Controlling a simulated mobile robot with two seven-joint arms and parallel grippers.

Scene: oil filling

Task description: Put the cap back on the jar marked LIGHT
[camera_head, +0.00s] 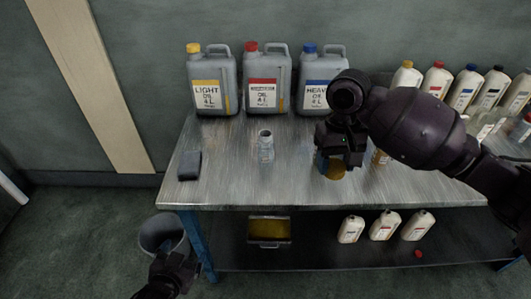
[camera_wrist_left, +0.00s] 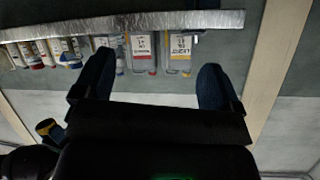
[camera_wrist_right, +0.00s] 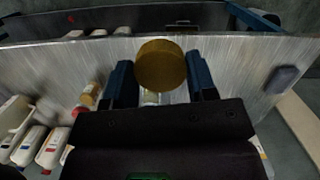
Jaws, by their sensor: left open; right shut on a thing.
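My right gripper (camera_head: 335,163) is shut on a round, flat, gold-yellow cap (camera_wrist_right: 161,66), held between its blue fingers. In the head view the cap (camera_head: 335,172) hangs at the lower end of the gripper, above the table's front part. An open clear glass jar (camera_head: 265,147) stands upright on the table to the left of that gripper, apart from it. Its label is too small to read. A jar with amber content (camera_head: 380,157) is partly hidden behind my right gripper. My left gripper (camera_wrist_left: 155,88) is open and empty, low in front of the table.
Grey jugs marked LIGHT (camera_head: 207,92), a red-labelled one (camera_head: 264,94) and HEAVY (camera_head: 314,95) stand at the back. Several white bottles (camera_head: 437,80) stand back right. A dark block (camera_head: 189,165) lies at left. A bucket (camera_head: 160,228) stands on the floor. The shelf holds a tray (camera_head: 270,243).

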